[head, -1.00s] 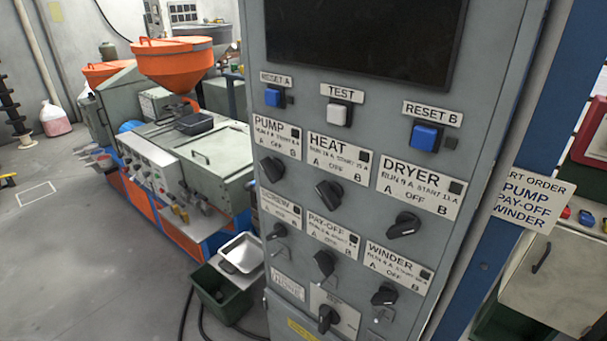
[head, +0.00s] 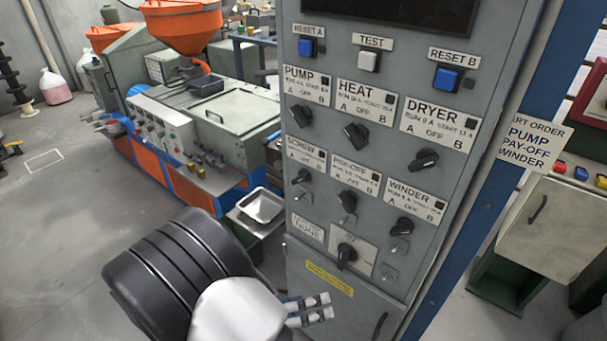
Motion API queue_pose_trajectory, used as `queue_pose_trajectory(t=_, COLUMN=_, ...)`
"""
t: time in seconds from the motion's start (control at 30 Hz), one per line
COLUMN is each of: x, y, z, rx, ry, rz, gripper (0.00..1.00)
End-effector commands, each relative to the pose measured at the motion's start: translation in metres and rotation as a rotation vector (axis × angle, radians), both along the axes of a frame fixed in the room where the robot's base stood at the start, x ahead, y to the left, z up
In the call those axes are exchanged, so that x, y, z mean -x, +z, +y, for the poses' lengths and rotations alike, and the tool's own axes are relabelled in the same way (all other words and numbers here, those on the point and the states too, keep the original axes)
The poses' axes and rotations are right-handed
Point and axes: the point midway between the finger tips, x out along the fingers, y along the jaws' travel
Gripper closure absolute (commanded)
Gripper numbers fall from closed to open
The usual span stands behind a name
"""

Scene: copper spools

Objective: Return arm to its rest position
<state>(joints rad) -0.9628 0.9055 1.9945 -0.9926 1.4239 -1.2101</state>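My arm, a black ridged part with a white part, fills the lower left and lower middle of the head view. What appears to be my gripper (head: 310,309) shows at the right end of the white part as two short, light fingers with dark bands. The fingers lie side by side, pointing right, in front of the lower part of the grey control cabinet (head: 318,256). Nothing shows between them, but the view is too small to tell how far they are apart. I cannot tell whether they touch the cabinet.
The cabinet carries rotary switches, such as the pump switch (head: 301,115), and buttons, such as blue RESET B (head: 448,78). A sign (head: 535,143) hangs at right. An extruder-like machine with an orange hopper (head: 182,25) stands behind left. A metal tray (head: 263,206) sits beside the cabinet.

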Motion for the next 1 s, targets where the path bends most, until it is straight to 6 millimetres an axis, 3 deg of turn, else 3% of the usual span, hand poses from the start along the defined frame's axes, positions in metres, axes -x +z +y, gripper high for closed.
queue_pose_trajectory(t=0.03, x=0.0, y=0.018, z=-0.014, rx=-0.088, ry=-0.098, rz=-0.061, gripper=0.03)
queue_pose_trajectory(t=0.2, x=0.017, y=0.063, z=-0.057, rx=-0.372, ry=-0.453, rz=-0.296, gripper=0.03)
queue_pose_trajectory(t=0.5, x=0.063, y=0.123, z=-0.107, rx=-0.801, ry=-1.105, rz=-0.779, gripper=0.03)
queue_pose_trajectory(t=0.8, x=0.105, y=0.169, z=-0.125, rx=-1.157, ry=-1.768, rz=-1.303, gripper=0.03)
queue_pose_trajectory(t=1.0, x=0.121, y=0.193, z=-0.126, rx=-1.341, ry=-2.14, rz=-1.592, gripper=0.03)
